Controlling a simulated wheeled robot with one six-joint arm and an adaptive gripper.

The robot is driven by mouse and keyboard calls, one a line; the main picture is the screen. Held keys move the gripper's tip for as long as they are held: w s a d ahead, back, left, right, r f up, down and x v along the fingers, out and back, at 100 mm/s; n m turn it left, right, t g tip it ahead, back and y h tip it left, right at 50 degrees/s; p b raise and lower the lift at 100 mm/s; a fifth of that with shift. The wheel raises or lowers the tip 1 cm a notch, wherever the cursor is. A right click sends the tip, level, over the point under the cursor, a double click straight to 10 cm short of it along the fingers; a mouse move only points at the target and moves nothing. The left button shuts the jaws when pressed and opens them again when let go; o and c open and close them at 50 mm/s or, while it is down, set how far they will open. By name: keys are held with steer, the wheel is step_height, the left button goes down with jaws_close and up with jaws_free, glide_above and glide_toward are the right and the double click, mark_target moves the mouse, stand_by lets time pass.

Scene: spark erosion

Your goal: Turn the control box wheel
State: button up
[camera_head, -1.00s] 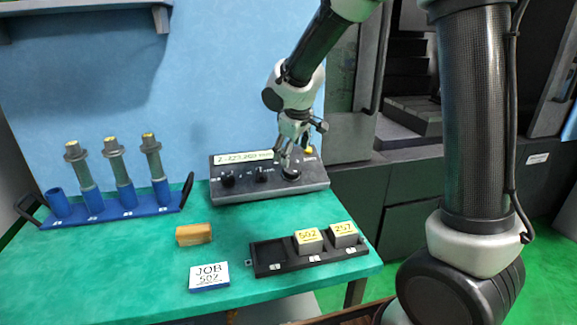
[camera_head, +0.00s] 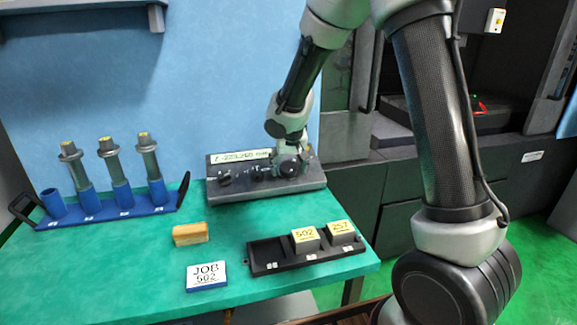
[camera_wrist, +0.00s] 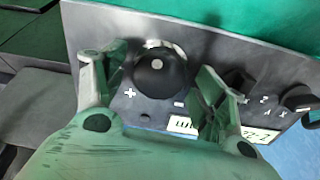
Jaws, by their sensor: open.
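The grey control box (camera_head: 222,194) sits at the back of the green table. Its wheel is a round black knob with a pale dot, seen large in the wrist view (camera_wrist: 160,76) between plus and minus marks. My gripper (camera_wrist: 160,68) is open, with one finger on each side of the wheel; whether the fingers touch it I cannot tell. In the head view my gripper (camera_head: 290,150) is down over the right end of the box and partly hides the wheel. A pale readout strip (camera_head: 240,156) runs along the box's top; its digits are too blurred to read.
Smaller black knobs (camera_wrist: 298,98) lie beside the wheel on the box. A blue rack (camera_head: 122,212) with several holders stands left. A tan block (camera_head: 190,234), a JOB 502 card (camera_head: 206,275) and a black tray (camera_head: 268,254) with two marked blocks lie in front.

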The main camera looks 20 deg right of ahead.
steer(key=shift+f, duration=0.1)
steer(key=c, duration=1.1)
steer(key=shift+o, duration=0.2)
steer(key=shift+n, duration=0.3)
steer(key=n, duration=0.4)
steer(key=shift+n, duration=0.3)
steer(key=n, duration=1.6)
steer(key=shift+n+y, duration=0.3)
